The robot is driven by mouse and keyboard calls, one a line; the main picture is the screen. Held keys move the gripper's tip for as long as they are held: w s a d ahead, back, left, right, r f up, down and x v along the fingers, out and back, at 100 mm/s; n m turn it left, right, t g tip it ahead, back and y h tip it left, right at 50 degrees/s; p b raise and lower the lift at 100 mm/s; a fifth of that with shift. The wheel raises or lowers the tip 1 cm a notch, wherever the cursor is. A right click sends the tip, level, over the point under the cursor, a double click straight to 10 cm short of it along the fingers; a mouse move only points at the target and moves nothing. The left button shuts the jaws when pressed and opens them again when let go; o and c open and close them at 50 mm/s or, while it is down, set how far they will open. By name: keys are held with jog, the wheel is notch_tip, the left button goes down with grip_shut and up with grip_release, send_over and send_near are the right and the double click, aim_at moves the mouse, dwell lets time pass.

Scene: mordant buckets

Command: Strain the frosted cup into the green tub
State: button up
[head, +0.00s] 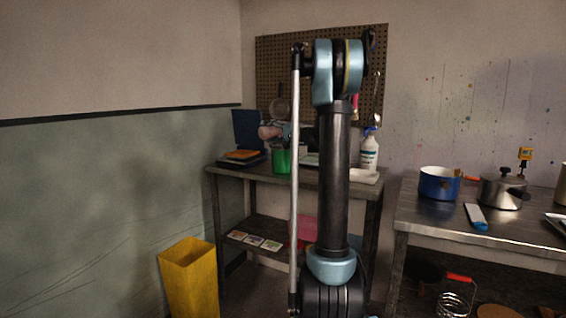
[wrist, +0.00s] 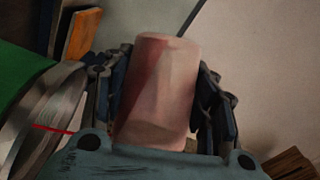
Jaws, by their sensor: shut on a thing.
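A pinkish, cloudy cup (wrist: 158,105), which looks like the frosted cup, sits between the fingers of my gripper (wrist: 160,70) in the wrist view. My gripper is shut on it. In the head view the cup (head: 267,132) shows tipped well over, just above and left of the green tub (head: 282,161). The tub stands on the back table. In the wrist view a green surface (wrist: 22,75), likely the tub, is at left, with a grey curved rim (wrist: 50,105) beside it. I cannot tell whether that rim is a strainer. The cup's contents are hidden.
On the back table are a dark upright panel (head: 248,128), a white spray bottle (head: 369,153) and a white tray (head: 364,176). A yellow bin (head: 190,278) stands at lower left. A blue pot (head: 438,186) and a steel pot (head: 502,193) stand on the right table.

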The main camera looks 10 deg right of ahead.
jog(key=shift+w+d+f+m+t, duration=0.15)
jog(key=shift+w+d+m+t, duration=0.2)
jog(key=shift+m, duration=0.25)
dwell(0.9)
jog(key=shift+d+r+m+y, duration=0.25)
jog(key=shift+r+m+y, duration=0.05)
jog(key=shift+m, duration=0.3)
dwell(0.9)
